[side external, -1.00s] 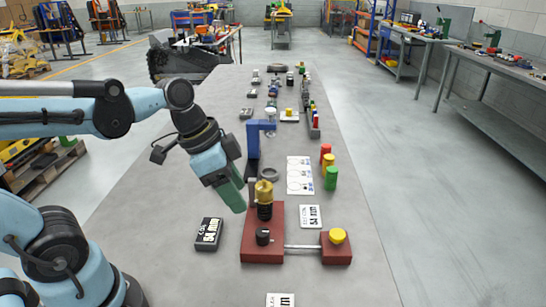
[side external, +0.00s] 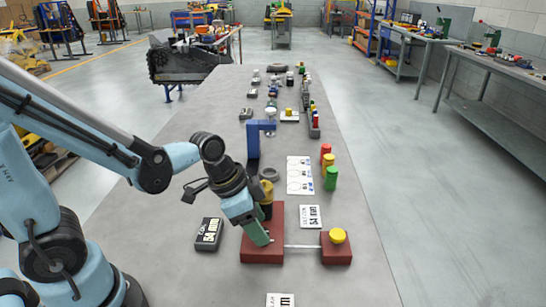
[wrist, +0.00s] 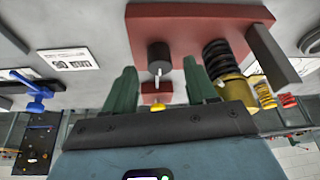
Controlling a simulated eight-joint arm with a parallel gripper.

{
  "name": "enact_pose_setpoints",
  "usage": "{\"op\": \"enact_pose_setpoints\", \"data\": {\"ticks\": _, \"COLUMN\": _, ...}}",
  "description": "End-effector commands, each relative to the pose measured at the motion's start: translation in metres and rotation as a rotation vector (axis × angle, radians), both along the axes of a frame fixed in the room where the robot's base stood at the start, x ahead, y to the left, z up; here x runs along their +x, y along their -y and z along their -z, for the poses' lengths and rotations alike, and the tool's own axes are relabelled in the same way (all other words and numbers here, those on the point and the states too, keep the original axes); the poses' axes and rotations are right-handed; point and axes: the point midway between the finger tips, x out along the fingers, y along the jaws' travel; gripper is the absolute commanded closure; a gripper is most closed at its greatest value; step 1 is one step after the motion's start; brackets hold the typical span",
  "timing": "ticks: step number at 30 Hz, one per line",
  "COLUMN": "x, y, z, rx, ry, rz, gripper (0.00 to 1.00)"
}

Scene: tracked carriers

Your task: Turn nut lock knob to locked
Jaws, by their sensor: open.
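The black lock knob (wrist: 159,56) stands on the dark red block (wrist: 190,28) and shows a pale mark on its end. In the side view it is hidden behind my gripper (side external: 262,236). In the wrist view my gripper (wrist: 162,88) has its two green fingers spread, one on each side of the knob's line. The knob appears just beyond the fingertips; I cannot tell whether they touch it. The brass nut (wrist: 232,88) on a black threaded post (wrist: 217,57) stands beside the right finger. The red block also shows in the side view (side external: 262,256).
A thin rod (side external: 302,246) joins the block to a smaller red block (side external: 336,252) with a yellow knob (side external: 337,236). A black labelled box (side external: 208,234) lies left. A blue stand (side external: 254,145) and coloured cylinders (side external: 330,178) stand behind.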

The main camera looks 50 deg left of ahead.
Motion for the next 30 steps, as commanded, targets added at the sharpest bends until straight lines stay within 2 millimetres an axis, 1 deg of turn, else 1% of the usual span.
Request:
{"op": "enact_pose_setpoints", "data": {"ticks": 3, "x": 0.003, "y": 0.002, "z": 0.007, "rx": 0.0, "ry": 0.0, "rz": 0.001, "gripper": 0.43}}
{"op": "enact_pose_setpoints", "data": {"ticks": 7, "x": 0.004, "y": 0.003, "z": 0.012, "rx": 0.0, "ry": 0.0, "rz": 0.001, "gripper": 0.43}}
{"op": "enact_pose_setpoints", "data": {"ticks": 18, "x": 0.004, "y": 0.003, "z": 0.014, "rx": 0.0, "ry": 0.0, "rz": 0.0, "gripper": 0.43}}
{"op": "enact_pose_setpoints", "data": {"ticks": 20, "x": 0.004, "y": 0.003, "z": 0.014, "rx": 0.0, "ry": 0.0, "rz": 0.0, "gripper": 0.51}}
{"op": "enact_pose_setpoints", "data": {"ticks": 27, "x": 0.004, "y": 0.003, "z": 0.014, "rx": 0.0, "ry": 0.0, "rz": 0.0, "gripper": 0.88}}
{"op": "enact_pose_setpoints", "data": {"ticks": 29, "x": 0.004, "y": 0.003, "z": 0.014, "rx": 0.0, "ry": 0.0, "rz": 0.0, "gripper": 0.97}}
{"op": "enact_pose_setpoints", "data": {"ticks": 30, "x": 0.004, "y": 0.003, "z": 0.014, "rx": -0.001, "ry": -0.001, "rz": 0.0, "gripper": 0.99}}
